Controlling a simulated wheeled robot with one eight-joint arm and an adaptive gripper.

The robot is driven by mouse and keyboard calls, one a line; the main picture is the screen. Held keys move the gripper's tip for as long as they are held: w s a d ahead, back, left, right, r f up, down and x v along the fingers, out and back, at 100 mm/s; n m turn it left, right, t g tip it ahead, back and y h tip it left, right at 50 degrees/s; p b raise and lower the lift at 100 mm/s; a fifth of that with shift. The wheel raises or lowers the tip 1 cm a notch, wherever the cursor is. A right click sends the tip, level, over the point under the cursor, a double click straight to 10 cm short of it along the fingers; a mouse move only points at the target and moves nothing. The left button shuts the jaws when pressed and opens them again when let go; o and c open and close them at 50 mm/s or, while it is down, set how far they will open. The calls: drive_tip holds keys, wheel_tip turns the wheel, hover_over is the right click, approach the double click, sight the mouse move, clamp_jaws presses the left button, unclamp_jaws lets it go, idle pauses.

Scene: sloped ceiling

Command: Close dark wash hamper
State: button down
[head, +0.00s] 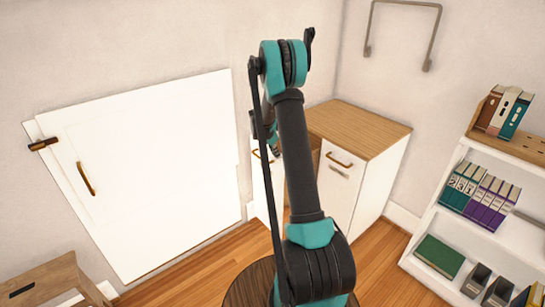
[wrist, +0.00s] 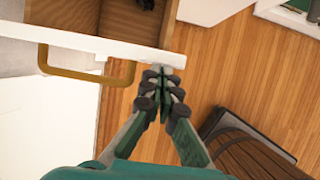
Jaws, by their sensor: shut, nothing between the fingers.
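A white pull-out front with a brass handle (wrist: 85,78) stands open in the wrist view. Behind it is a wood-lined compartment (wrist: 115,18) with a small dark item (wrist: 145,4) at the top edge; I take this as the hamper, but no label shows. In the head view the pulled-out front (head: 262,190) stands left of the white cabinet's other front (head: 338,185), partly behind my arm. My gripper (wrist: 163,72) is shut and empty, its tips at the right end of the open front; I cannot tell whether they touch. In the head view it is mostly hidden by my arm.
The cabinet has a bare wooden top (head: 365,128). A white wall door (head: 150,170) is on the left, above a wooden stool (head: 45,280). A white shelf (head: 515,235) with books and binders stands right. Wooden floor (head: 380,260) is clear between cabinet and shelf.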

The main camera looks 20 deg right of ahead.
drive_tip(key=w+d, duration=0.4)
drive_tip(key=d, duration=0.7)
drive_tip(key=w+d, duration=0.5)
drive_tip(key=d, duration=0.6)
drive_tip(key=shift+w+d, duration=0.15)
drive_tip(key=shift+d, duration=0.2)
